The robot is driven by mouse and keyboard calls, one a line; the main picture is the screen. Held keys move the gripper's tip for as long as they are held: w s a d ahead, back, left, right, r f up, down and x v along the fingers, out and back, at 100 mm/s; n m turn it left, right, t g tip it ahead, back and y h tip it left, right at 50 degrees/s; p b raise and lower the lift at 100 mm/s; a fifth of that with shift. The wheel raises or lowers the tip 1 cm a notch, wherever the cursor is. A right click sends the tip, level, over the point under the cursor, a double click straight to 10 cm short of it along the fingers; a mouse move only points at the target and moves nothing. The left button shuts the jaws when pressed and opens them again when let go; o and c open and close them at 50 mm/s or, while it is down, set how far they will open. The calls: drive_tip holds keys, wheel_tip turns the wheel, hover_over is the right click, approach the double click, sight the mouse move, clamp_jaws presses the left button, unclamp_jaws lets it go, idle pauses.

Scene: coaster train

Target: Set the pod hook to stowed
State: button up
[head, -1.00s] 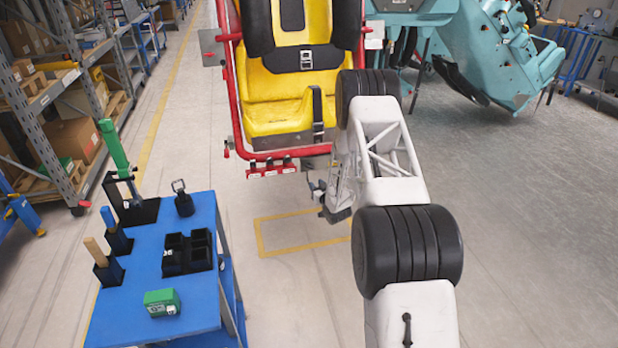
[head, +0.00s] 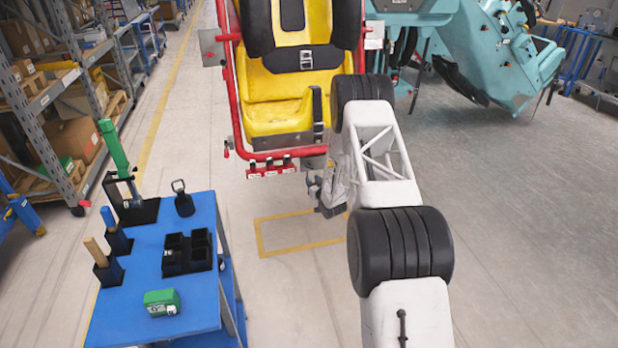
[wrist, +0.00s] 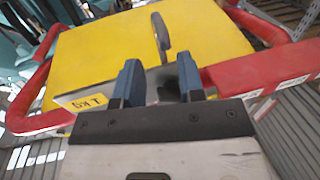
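My gripper (wrist: 160,80) shows at the bottom middle of the wrist view, with its two dark blue fingers spread apart. Just beyond the fingertips, a grey metal lever (wrist: 161,36) stands out from a yellow panel (wrist: 110,50); it may be the pod hook, but I cannot be sure. A grey plate with a yellow label (wrist: 90,102) lies at the fingers' left, and grey and dark parts show in the gap between the fingers. In the head view my gripper (head: 328,200) is small and partly hidden by my arm, below the yellow seat (head: 285,95).
A red tubular frame (head: 232,100) surrounds the seat; red bars (wrist: 260,80) flank the panel in the wrist view. A blue cart (head: 190,315) with tools stands at the left. A teal machine (head: 500,60) is at the back right. The floor around the yellow marking is clear.

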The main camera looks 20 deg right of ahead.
drive_tip(key=shift+w+a, duration=0.25)
drive_tip(key=shift+w, duration=0.75)
drive_tip(key=shift+w+a, duration=0.2)
drive_tip(key=shift+w, duration=0.8)
clamp_jaws()
